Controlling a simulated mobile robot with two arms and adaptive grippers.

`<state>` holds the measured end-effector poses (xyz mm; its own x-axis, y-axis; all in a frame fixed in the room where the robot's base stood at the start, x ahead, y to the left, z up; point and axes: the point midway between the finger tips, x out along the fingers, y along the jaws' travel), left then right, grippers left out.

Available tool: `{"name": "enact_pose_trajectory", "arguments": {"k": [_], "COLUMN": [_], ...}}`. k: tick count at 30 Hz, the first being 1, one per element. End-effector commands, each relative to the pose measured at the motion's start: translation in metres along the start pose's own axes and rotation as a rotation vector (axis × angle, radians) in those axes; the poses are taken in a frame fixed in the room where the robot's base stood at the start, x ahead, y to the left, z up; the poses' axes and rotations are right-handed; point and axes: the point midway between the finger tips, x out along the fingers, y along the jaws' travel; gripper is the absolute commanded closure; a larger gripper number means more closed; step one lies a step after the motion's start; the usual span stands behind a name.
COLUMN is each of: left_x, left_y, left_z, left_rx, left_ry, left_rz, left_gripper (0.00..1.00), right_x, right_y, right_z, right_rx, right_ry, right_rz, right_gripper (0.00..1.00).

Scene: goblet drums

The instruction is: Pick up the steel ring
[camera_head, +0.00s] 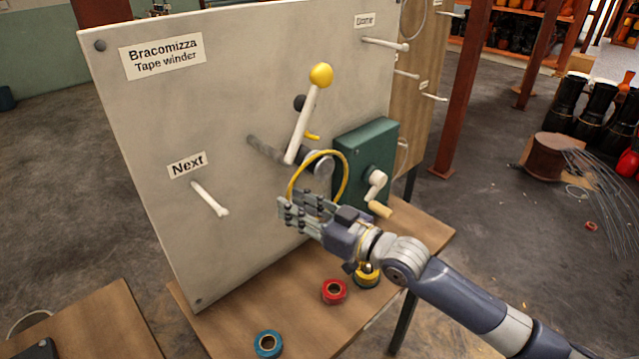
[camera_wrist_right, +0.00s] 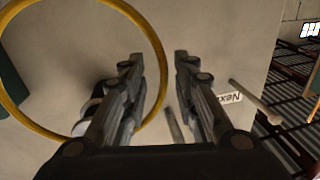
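A large thin yellow ring (camera_head: 347,176), which I take to be the steel ring, stands upright at the tape winder, near the end of a grey roller (camera_head: 322,163). Its surface shows yellow, not bare steel. My right gripper (camera_head: 296,206) is in front of the ring's lower part and hides some of it. In the right wrist view the gripper (camera_wrist_right: 157,62) has its fingers apart. The ring (camera_wrist_right: 148,30) fills the left side there, and its right arc shows between the fingers. I cannot tell whether it touches them. My left gripper is not in view.
The upright winder board (camera_head: 230,150) has a white lever (camera_head: 303,125) with a yellow knob, pegs, and a green crank box (camera_head: 362,150). Red (camera_head: 334,291), blue (camera_head: 268,344) and yellow (camera_head: 367,277) tape rolls lie on the wooden table (camera_head: 230,320) below.

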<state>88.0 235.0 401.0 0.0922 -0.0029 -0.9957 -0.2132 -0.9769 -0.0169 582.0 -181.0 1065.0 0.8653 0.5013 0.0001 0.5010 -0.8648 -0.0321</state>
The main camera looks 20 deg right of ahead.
Motion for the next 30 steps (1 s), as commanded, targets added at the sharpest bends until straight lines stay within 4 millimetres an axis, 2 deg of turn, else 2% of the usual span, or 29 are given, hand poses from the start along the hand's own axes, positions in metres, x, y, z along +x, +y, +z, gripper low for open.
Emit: {"name": "enact_pose_trajectory", "arguments": {"k": [3,6,13,14,17,18,30], "left_x": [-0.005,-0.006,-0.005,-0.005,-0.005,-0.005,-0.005], "left_y": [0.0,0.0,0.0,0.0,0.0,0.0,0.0], "left_z": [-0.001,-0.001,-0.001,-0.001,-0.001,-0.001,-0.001], "left_rx": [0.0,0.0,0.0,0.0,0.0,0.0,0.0], "left_ry": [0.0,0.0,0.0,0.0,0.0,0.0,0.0], "left_rz": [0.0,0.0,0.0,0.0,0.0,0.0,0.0], "left_gripper": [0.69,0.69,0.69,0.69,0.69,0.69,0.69], "right_x": [0.014,0.02,0.021,0.021,0.021,0.021,0.02], "right_y": [0.0,0.0,0.0,0.0,0.0,0.0,0.0], "right_z": [-0.002,-0.001,0.0,0.0,0.0,0.0,-0.001], "right_rx": [0.0,0.0,-0.001,-0.001,-0.001,-0.001,-0.002], "right_ry": [0.002,0.001,0.0,0.0,0.0,0.0,0.002], "right_rz": [0.0,0.0,-0.001,-0.001,0.0,0.0,0.0], "right_gripper": [0.73,0.73,0.73,0.75,0.97,1.0,1.0]}}
